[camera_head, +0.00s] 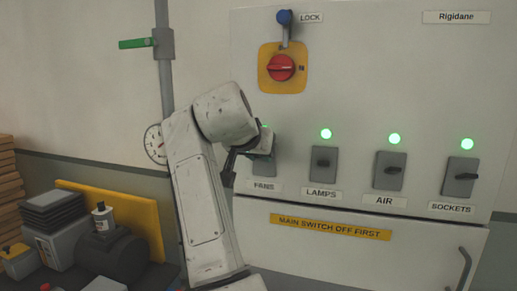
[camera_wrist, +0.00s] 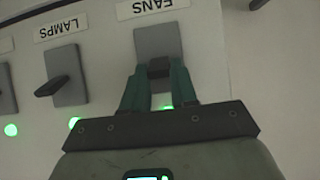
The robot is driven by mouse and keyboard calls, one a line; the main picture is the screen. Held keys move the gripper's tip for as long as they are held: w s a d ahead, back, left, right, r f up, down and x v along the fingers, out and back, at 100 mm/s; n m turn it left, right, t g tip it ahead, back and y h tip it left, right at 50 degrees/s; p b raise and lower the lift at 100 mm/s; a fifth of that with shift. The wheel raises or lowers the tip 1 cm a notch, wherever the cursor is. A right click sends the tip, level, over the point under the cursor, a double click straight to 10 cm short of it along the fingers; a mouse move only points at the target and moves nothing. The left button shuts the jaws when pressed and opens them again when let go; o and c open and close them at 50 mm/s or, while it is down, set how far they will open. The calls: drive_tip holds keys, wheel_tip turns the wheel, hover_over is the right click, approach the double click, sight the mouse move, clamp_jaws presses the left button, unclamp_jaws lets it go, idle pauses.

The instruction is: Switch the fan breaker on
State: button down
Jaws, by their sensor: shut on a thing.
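The fan breaker (camera_head: 263,168) is a grey plate above the FANS label, partly hidden behind my arm in the head view. A lit green lamp (camera_wrist: 167,107) shows between the fingers, on the fan breaker's side. The lever's exact angle is hard to tell.
The LAMPS (camera_head: 323,163), AIR (camera_head: 389,171) and SOCKETS (camera_head: 460,177) breakers stand to the right, each under a lit green lamp. A red rotary switch (camera_head: 281,67) on a yellow plate is above, with a blue-knobbed lock lever (camera_head: 284,18). A pipe and gauge (camera_head: 154,143) are left.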

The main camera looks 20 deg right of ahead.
drive_tip(key=shift+r, duration=0.1)
drive_tip(key=c, duration=0.9)
unclamp_jaws()
drive_tip(key=b+v, duration=0.3)
drive_tip(key=v, duration=0.7)
drive_tip(key=shift+s+a+r, duration=0.15)
drive_tip(key=shift+s+r, duration=0.05)
